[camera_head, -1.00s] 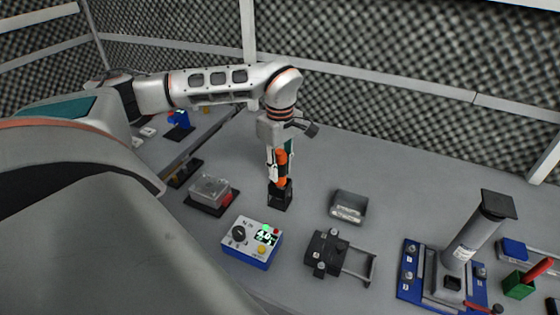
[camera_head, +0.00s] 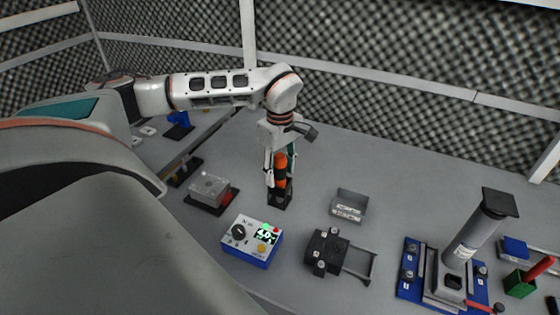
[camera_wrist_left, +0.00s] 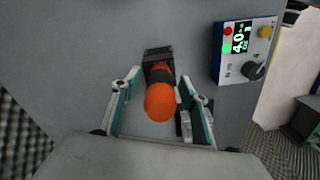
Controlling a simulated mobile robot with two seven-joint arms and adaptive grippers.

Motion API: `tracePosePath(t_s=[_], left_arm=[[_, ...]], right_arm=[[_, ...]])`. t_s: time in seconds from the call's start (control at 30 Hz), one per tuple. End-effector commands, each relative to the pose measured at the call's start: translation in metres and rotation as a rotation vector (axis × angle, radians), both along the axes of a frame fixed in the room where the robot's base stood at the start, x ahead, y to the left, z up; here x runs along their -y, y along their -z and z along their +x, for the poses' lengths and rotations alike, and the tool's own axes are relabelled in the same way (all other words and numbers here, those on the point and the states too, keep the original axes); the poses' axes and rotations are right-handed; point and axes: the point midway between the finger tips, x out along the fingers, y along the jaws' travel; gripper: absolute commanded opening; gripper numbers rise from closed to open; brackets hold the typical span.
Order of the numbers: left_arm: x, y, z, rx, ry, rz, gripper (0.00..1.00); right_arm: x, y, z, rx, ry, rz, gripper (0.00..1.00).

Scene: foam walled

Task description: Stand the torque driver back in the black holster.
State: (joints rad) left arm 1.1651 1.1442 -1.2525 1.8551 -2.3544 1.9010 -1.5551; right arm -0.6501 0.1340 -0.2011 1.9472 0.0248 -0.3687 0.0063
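The torque driver (camera_head: 281,167) has an orange handle and a dark lower part. It stands roughly upright in the black holster (camera_head: 282,202) on the grey table. In the left wrist view the round orange end of the driver (camera_wrist_left: 160,103) faces the camera, with the holster (camera_wrist_left: 158,54) beyond it. My left gripper (camera_head: 279,181) points down over the driver. Its fingers are open, one on each side of the handle, and gaps show between handle and fingers in the wrist view (camera_wrist_left: 160,78). The driver's tip is hidden inside the holster. My right gripper is not in view.
A blue-and-white controller box (camera_head: 251,242) with a lit display sits just in front of the holster. A clear-topped box (camera_head: 209,189) is to its left, a grey tray (camera_head: 348,205) and a black fixture (camera_head: 326,252) to its right. Table behind the holster is clear.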

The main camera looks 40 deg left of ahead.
Motion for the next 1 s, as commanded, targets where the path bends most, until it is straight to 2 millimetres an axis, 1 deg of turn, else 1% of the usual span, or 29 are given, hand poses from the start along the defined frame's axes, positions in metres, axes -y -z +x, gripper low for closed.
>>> tracePosePath(t_s=[0.23, 0.37, 0.47, 0.7, 0.8, 0.9, 1.0], left_arm=[[0.000, -0.001, 0.000, -0.001, 0.000, 0.000, 0.44], [0.000, -0.013, 0.001, 0.002, 0.000, 0.000, 0.44], [0.000, -0.030, 0.001, 0.004, 0.000, 0.000, 0.44], [0.000, -0.080, 0.001, 0.004, 0.000, 0.001, 0.44], [0.000, -0.097, 0.001, 0.004, -0.001, 0.001, 0.44], [0.000, -0.109, 0.001, 0.002, 0.000, 0.000, 0.44], [0.000, -0.117, 0.000, 0.002, 0.000, 0.000, 0.44]], right_arm=[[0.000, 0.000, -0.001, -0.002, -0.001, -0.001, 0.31], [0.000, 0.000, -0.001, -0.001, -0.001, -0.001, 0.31], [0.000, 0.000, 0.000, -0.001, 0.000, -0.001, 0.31], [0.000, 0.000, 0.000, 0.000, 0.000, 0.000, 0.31], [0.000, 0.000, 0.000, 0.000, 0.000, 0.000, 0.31], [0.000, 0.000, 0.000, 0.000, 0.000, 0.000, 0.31], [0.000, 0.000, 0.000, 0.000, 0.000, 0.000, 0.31]])
